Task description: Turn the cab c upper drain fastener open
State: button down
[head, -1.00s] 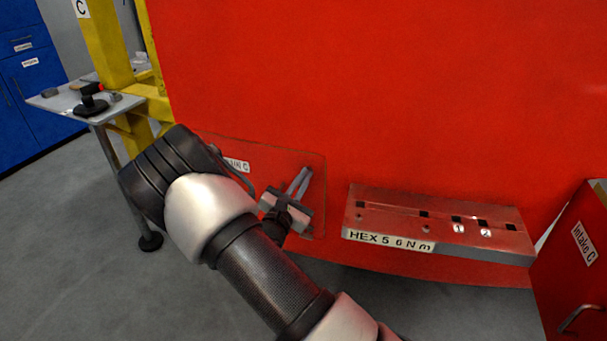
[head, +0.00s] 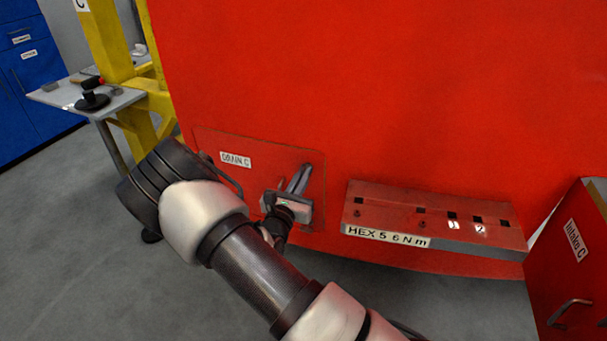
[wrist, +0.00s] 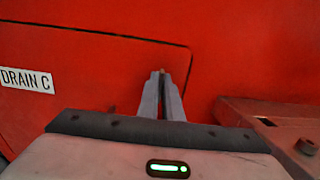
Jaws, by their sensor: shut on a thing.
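The drain C panel (head: 225,180) is a red rectangular flap outlined on the red cab face, with a white label, "DRAIN C" (wrist: 26,79) in the wrist view. My gripper (head: 305,170) reaches to the panel's upper right corner, where its fingers are closed together at the upper drain fastener. In the wrist view my gripper's fingertips (wrist: 160,74) meet at the panel's upper right corner. The fastener itself is hidden by the fingertips, so its turn angle cannot be seen.
A red ledge labelled "HEX 5 6 N m" (head: 388,237) juts out just right of the panel. A red box labelled intake C (head: 575,240) stands at the far right. A grey table (head: 120,102) and yellow post (head: 105,40) are at the left.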

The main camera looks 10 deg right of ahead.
jog(key=c, duration=1.9)
grip_release()
jog(key=shift+c, duration=0.2)
jog(key=v, duration=1.7)
jog(key=shift+s, duration=0.25)
